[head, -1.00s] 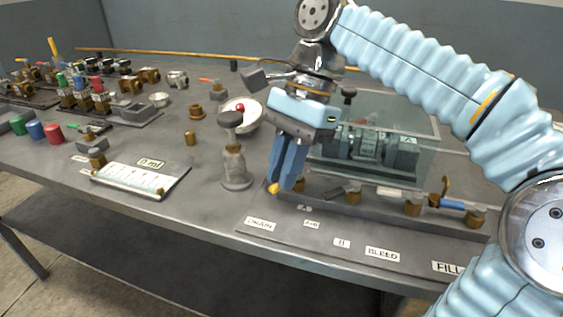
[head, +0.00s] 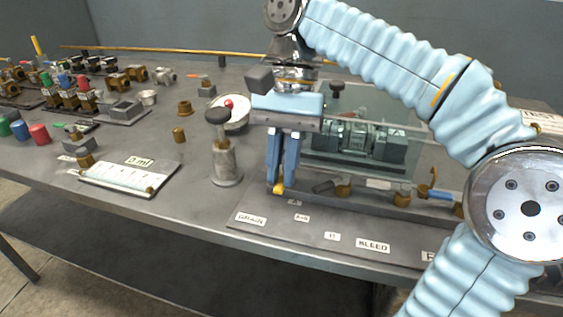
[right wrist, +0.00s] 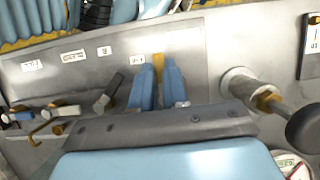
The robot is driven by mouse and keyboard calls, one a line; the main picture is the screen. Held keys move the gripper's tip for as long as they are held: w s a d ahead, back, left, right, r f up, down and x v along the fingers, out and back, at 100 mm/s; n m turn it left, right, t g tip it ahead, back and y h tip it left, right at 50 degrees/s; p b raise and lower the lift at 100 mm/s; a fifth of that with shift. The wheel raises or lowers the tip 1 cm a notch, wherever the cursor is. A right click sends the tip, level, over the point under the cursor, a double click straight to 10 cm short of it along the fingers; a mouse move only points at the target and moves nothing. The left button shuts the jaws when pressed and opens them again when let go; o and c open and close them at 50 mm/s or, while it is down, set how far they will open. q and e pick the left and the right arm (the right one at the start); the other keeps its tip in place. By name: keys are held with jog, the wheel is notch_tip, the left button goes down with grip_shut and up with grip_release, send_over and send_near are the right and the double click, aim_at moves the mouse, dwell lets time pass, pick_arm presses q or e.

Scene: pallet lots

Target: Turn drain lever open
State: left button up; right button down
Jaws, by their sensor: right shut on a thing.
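My right gripper (head: 280,182) points down at the left end of the valve row, beside the DRAIN label (head: 250,219). Its blue fingers are shut on the yellow drain lever (head: 279,189), and only the lever's end shows below the fingertips. In the right wrist view a yellow piece of the lever (right wrist: 158,60) shows between and beyond the fingertips (right wrist: 160,78). The fingers hide the rest of the lever and its valve body, so its exact angle is hard to tell. My left gripper is not in view.
Right of the gripper stand a dark-handled valve (head: 325,187) and a blue-handled valve (head: 440,195). A clear case with green machinery (head: 355,138) is behind. A black-knobbed pump (head: 225,160) stands close left.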

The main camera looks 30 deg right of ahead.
jog(key=c, duration=1.1)
grip_release()
